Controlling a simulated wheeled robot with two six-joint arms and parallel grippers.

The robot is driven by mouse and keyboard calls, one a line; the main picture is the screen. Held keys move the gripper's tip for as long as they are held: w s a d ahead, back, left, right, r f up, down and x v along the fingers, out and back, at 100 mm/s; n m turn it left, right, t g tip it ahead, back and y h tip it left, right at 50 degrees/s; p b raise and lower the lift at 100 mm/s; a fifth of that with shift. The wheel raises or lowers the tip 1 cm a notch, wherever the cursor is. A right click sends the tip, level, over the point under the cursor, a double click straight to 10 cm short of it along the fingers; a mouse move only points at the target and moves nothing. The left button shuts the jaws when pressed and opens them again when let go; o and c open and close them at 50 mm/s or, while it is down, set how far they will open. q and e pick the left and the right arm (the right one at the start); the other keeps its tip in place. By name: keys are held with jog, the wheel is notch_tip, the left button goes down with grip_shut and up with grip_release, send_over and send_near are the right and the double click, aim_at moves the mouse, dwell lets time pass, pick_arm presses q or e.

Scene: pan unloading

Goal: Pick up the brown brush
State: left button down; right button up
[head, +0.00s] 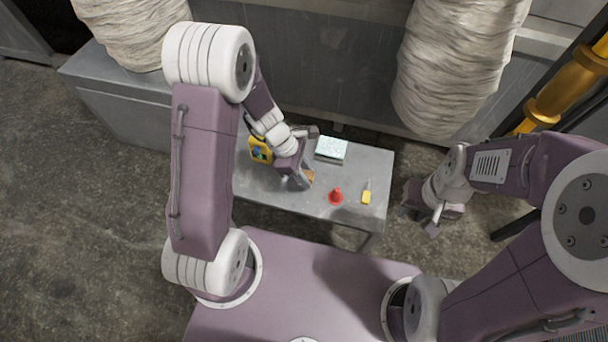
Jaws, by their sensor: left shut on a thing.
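The brown brush (309,176) is at my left gripper (301,182), over the middle of the small grey table (350,210). Only a small brown part of it shows; the fingers hide the rest. My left gripper is shut on it, low over the tabletop; I cannot tell whether the brush touches the table. My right gripper (418,221) is empty, off the table's right end, with its fingers apart.
A red cone-like object (336,196) and a yellow-handled tool (366,195) lie right of my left gripper. A pale blue box (331,148) stands behind. A yellow-and-black item (259,150) is at the left.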

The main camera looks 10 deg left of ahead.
pick_arm(q)
jog(key=s+d+r+p, duration=0.3)
jog(key=d+r, duration=0.3)
jog(key=d, duration=0.4)
jog(key=shift+s+r, duration=0.2)
jog(key=shift+s, duration=0.7)
jog(key=c, duration=1.9)
grip_release()
grip_shut()
